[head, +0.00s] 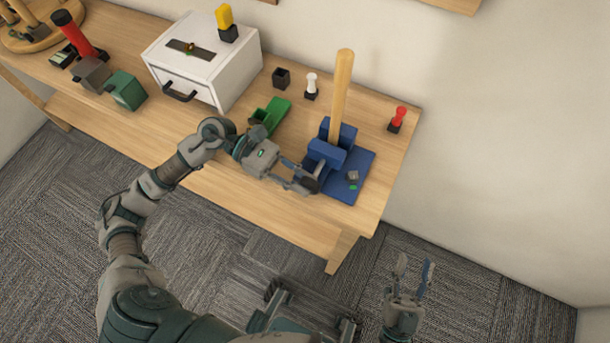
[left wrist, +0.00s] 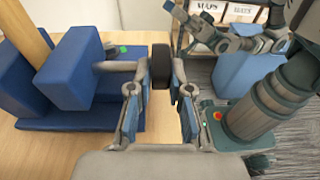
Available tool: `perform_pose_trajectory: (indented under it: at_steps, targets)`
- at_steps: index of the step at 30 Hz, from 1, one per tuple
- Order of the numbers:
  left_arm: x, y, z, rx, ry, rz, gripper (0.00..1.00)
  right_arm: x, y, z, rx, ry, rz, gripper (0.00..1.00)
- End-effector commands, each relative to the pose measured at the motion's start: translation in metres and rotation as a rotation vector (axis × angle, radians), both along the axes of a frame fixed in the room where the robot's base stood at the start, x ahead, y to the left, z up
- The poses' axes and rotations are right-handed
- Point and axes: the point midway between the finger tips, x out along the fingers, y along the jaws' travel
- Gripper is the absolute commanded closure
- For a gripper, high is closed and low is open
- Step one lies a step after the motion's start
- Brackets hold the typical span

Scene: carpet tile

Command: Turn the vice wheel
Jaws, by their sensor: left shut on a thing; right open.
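A blue vice (head: 330,150) stands on a blue base plate (head: 358,180) near the right end of the wooden table. A tall wooden rod (head: 341,95) stands upright between its jaws. The dark vice wheel (left wrist: 161,66) sits on a grey shaft (left wrist: 118,66) from the vice's blue jaw block (left wrist: 75,68). My left gripper (head: 306,183) is at the front of the vice, shut on the wheel. The left wrist view shows the wheel between its two fingertips (left wrist: 160,88). My right gripper (head: 412,264) is open and empty, low in front of the table.
A white drawer box (head: 195,65) stands left of the vice. A green tray (head: 272,115), black cup (head: 281,78), white piece (head: 311,85) and red piece (head: 398,118) are around the vice. The front table strip left of my left gripper is clear.

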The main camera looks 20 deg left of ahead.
Motion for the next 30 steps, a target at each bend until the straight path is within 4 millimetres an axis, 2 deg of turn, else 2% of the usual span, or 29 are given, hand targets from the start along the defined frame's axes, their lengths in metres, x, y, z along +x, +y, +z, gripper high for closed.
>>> perform_pose_trajectory:
  at_steps: [15, 16, 18, 19, 30]
  targets:
    - [0.0028, 0.0013, 0.0024, -0.019, -0.004, 0.01, 1.0, -0.0037, -0.001, 0.0048, 0.016, -0.046, -0.002, 0.57]
    - [0.0028, 0.0013, 0.0024, -0.019, -0.004, 0.01, 0.79, -0.0037, -0.001, 0.0048, 0.016, -0.046, -0.002, 0.57]
    - [0.0026, 0.0012, 0.0023, -0.018, -0.004, 0.009, 0.61, -0.0037, -0.001, 0.0048, 0.016, -0.046, -0.002, 0.57]
    - [0.0024, 0.0012, 0.0021, -0.018, -0.003, 0.008, 0.56, -0.0037, -0.001, 0.0047, 0.016, -0.046, -0.002, 0.57]
    - [0.0009, 0.0, 0.0061, -0.015, -0.004, 0.003, 0.56, -0.0051, -0.0018, 0.0052, 0.016, -0.047, -0.002, 0.57]
